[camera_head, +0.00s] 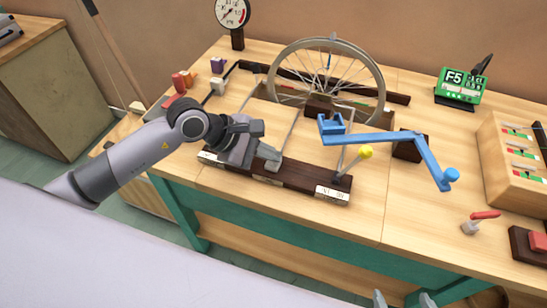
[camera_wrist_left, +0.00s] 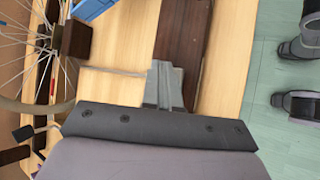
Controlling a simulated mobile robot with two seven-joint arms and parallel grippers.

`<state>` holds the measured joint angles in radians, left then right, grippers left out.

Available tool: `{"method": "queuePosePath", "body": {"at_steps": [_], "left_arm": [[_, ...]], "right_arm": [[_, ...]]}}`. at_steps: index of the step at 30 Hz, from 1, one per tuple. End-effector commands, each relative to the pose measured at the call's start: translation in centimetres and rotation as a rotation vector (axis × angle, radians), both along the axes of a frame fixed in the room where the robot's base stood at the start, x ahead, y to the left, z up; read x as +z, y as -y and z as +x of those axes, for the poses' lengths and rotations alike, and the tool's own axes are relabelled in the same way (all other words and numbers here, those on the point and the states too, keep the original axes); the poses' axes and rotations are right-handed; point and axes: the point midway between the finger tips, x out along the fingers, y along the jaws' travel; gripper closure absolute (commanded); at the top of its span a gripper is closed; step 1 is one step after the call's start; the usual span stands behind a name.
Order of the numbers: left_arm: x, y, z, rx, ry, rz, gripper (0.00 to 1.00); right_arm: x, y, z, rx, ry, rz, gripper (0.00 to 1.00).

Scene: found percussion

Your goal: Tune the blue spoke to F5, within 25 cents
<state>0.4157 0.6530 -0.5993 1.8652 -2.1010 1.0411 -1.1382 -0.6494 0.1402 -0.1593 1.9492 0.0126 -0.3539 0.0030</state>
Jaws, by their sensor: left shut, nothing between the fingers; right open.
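The wheel (camera_head: 281,67) stands upright in its stand on the bench; a short blue part, apparently on the blue spoke (camera_head: 329,61), shows in its upper half. The green tuner display (camera_head: 460,84) reads F5 at the back right; its smaller text is unclear. My left gripper (camera_head: 270,158) is shut and empty over the front dark bar (camera_head: 311,185), left of the yellow-knobbed lever (camera_head: 365,152). In the left wrist view its closed fingers (camera_wrist_left: 166,86) overlap the bar's edge; contact is unclear. My right gripper (camera_head: 404,299) is open and empty at the bottom edge.
A round gauge (camera_head: 232,13) stands at the back left. A wooden rack (camera_head: 498,160) and a red-handled piece (camera_head: 484,215) are at right. Bare bench top lies between crank and rack.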

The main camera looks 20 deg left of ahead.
Motion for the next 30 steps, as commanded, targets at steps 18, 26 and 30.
{"method": "queuePosePath", "body": {"at_steps": [18, 26, 30], "left_arm": [[1.8, 0.0, -0.1, 0.0, -0.002, 0.001, 1.0], [2.4, 0.0, 0.0, -0.001, -0.001, 0.0, 1.0], [3.7, 0.0, 0.0, -0.001, 0.001, 0.0, 1.0]], "right_arm": [[1.0, 0.0, 0.0, 0.0, 0.0, 0.0, 0.03], [1.4, 0.0, 0.0, 0.0, 0.0, 0.0, 0.03], [2.2, 0.0, 0.0, 0.0, 0.0, 0.0, 0.03]]}}
